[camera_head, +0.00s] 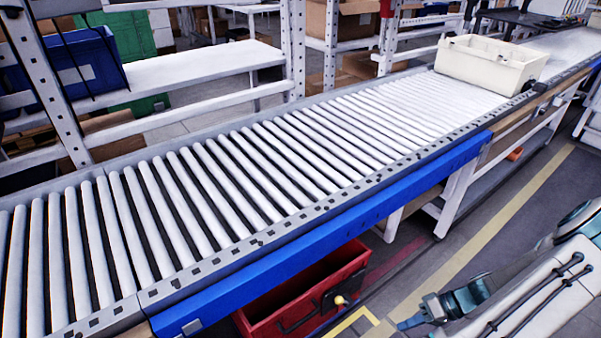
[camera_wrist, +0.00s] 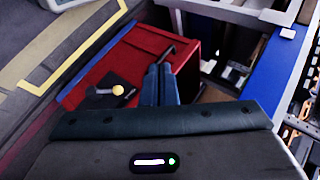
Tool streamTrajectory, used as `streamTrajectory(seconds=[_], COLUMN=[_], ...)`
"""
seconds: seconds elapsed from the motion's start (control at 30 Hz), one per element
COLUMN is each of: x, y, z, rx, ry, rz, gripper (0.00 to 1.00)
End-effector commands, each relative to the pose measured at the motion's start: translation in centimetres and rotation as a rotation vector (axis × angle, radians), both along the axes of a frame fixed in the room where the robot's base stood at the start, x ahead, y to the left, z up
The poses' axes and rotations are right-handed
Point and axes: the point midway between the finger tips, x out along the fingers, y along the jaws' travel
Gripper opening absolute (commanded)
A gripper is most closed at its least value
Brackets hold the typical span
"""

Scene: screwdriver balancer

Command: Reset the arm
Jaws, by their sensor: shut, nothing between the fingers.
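My gripper (camera_head: 408,322) shows at the lower right of the head view, at the end of my arm. It is apart from the conveyor and to the right of the red container. In the wrist view my gripper (camera_wrist: 160,70) has its two blue-grey fingers together, with nothing seen between them. Behind the fingers is the red container (camera_wrist: 185,55), with a dark part bearing a yellow knob (camera_wrist: 118,91). The fingers hide part of the container.
A roller conveyor (camera_head: 230,180) with a blue side rail (camera_head: 340,240) crosses the head view. A cream bin (camera_head: 490,62) stands on its far right end. The red container (camera_head: 300,285) is below the rail. Open floor (camera_head: 480,255) with yellow lines lies to the right.

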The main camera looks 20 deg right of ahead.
Motion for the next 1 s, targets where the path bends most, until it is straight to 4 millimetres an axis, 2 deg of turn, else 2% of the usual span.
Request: streamTrajectory(seconds=[0.03, 0.27, 0.47, 0.77, 1.0], x=[0.8, 3.9, 6.5, 9.0, 9.2], y=[0.2, 1.8, 4.5, 10.2, 15.6], z=[2.2, 9.5, 15.9, 25.5, 32.5], rx=[-0.041, -0.218, -0.394, -0.648, -0.797], ry=[0.044, 0.212, 0.296, 0.307, 0.224], rz=[0.036, 0.121, 0.153, 0.134, 0.072], gripper=[0.0, 0.0, 0.0, 0.0, 0.0])
